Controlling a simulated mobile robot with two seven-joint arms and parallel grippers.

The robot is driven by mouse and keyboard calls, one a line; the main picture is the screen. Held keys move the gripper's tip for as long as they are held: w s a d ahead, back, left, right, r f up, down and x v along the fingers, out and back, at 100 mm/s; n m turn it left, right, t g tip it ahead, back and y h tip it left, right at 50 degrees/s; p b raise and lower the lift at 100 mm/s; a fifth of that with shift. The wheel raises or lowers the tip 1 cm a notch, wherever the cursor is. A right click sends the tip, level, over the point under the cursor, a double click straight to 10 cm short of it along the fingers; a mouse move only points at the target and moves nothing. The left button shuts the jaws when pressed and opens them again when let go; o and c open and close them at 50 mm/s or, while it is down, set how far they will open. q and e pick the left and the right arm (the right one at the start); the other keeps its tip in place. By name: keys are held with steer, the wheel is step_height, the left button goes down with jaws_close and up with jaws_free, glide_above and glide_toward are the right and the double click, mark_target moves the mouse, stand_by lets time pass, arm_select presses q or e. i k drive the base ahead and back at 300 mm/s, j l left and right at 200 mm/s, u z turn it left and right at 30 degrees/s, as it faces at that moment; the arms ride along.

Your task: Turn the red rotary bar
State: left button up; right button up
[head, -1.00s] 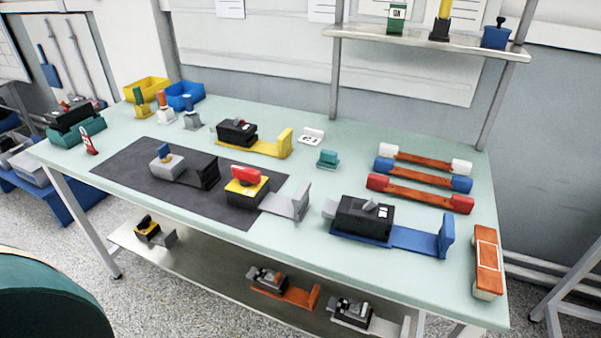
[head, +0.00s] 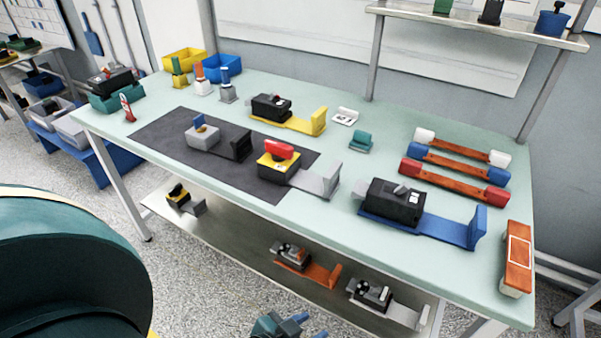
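The red rotary bar (head: 279,150) sits on top of a small black box with a yellow top (head: 267,164), which has a grey bracket (head: 318,181) at its right. The box stands at the front right of the dark mat (head: 160,130) on the table. My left gripper (head: 314,325) shows at the bottom edge, teal with blue fingers. Its fingers are apart with nothing seen between them, and it is low in front of the table, well away from the bar. My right gripper is out of view.
On the pale green table (head: 430,265), a grey device with a blue knob (head: 202,136) is left of the bar. A black device on a blue base (head: 394,201) is to its right. A lower shelf (head: 225,235) holds several more devices.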

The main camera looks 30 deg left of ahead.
mark_target(280, 152)
steer(key=i+j, duration=0.1)
steer(key=j, duration=0.3)
steer(key=i+j, duration=0.15)
steer(key=j, duration=0.25)
steer(key=i+j, duration=0.1)
steer(key=j, duration=0.35)
steer(key=i+j, duration=0.1)
steer(key=j, duration=0.3)
